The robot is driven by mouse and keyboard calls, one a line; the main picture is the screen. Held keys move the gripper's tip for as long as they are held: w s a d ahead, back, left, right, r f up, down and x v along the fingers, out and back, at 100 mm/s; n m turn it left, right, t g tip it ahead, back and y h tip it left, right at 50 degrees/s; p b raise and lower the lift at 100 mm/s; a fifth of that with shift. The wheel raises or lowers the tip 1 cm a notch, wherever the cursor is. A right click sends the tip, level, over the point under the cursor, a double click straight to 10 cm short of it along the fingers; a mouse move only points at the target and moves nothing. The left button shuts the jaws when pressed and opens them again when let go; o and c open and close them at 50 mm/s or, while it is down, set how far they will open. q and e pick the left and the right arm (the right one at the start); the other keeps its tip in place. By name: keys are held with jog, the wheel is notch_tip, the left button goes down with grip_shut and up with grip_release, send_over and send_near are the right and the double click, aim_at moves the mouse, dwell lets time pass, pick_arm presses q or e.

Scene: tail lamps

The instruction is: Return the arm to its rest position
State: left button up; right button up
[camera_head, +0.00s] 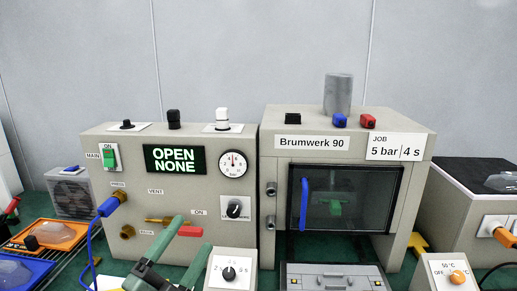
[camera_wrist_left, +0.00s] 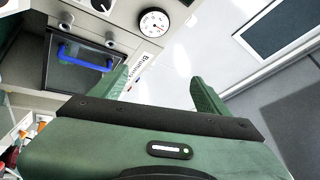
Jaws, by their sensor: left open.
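My left gripper (camera_head: 188,242) is at the bottom of the head view, in front of the control panel's lower part. Its green fingers point up and forward. In the left wrist view the two fingers of the left gripper (camera_wrist_left: 160,88) stand wide apart with nothing between them. The fingers overlap the panel near a red-handled valve (camera_head: 190,231) in the head view; I cannot tell whether they touch. My right gripper is in neither view.
The control box (camera_head: 140,165) and the Brumwerk 90 chamber (camera_head: 420,150) stand close in front. A blue cable (camera_head: 90,240) hangs at the left. Orange (camera_head: 40,238) and blue (camera_head: 25,272) trays lie at lower left. A dial box (camera_head: 230,270) stands right beside the gripper.

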pick_arm(q)
jog(key=s+a+f+n+g+y, duration=0.3)
jog(key=a+f+n+y, duration=0.4)
jog(key=f, duration=0.3)
jog(key=s+a+f+n+g+y, duration=0.35)
jog(key=a+f+n+y, duration=0.2)
jog(key=f+n, duration=0.35)
jog(key=s+d+f+n+g+h, duration=0.1)
jog(key=s+d+f+g, duration=0.2)
jog(key=s+f+g, duration=0.5)
jog(key=s+d+f+g+h, duration=0.1)
jog(key=s+d+f+g, duration=0.35)
jog(key=s, duration=0.75)
notch_tip(320, 180, down, 28)
jog(key=s+a, duration=0.2)
jog(key=s+a+f, duration=0.2)
jog(key=s+f, duration=1.3)
jog(key=s, duration=0.1)
jog(key=shift+s+a+f, duration=0.2)
jog(key=shift+a+f, duration=0.1)
jog(key=shift+f, duration=0.1)
